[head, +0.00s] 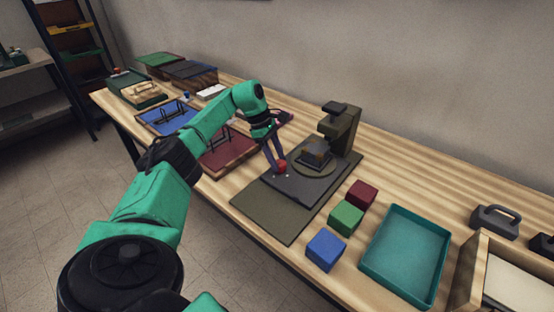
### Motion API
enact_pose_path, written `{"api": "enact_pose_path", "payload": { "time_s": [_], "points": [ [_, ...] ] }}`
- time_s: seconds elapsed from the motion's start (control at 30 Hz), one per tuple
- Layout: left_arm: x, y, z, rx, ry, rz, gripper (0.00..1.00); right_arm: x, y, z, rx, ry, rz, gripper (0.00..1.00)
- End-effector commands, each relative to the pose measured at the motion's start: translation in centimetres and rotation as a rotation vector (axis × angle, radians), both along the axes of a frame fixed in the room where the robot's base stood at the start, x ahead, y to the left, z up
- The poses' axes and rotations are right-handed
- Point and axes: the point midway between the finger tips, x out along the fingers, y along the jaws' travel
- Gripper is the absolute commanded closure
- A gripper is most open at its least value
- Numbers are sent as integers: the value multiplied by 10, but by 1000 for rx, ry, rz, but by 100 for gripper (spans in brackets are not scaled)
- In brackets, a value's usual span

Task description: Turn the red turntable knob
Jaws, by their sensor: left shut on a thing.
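The red turntable knob (282,168) is a small round red piece at the left edge of a dark grey base plate (300,188). On that base stands a round turntable (314,168) with a dark block (317,152) on it. An olive stand (340,125) rises behind the turntable. My left gripper (278,165) reaches down from the upper left and is shut on the red knob, with its dark fingers partly covering it. My right gripper is not in view.
Red (361,194), green (346,218) and blue (326,250) cubes stand right of the olive mat (258,211), near a teal tray (404,256). A dark handled block (495,221) and a wooden box (470,275) are far right. Red (228,155) and blue (160,118) boards lie left.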

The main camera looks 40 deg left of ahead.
Motion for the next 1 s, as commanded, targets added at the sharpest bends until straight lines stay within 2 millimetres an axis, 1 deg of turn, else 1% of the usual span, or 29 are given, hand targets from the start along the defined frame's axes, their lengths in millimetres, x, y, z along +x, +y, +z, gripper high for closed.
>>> {"api": "enact_pose_path", "payload": {
  "time_s": [0.3,0.67,0.7,0.77,1.0],
  "points": [
    [1,1,0,2,-2,-71,100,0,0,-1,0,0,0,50],
    [1,1,0,2,-1,-74,100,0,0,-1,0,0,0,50],
    [1,1,0,2,-1,-74,41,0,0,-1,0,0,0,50],
    [1,1,0,2,-1,-73,19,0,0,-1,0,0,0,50],
    [1,1,0,2,0,-74,19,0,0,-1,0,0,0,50]
  ]
}}
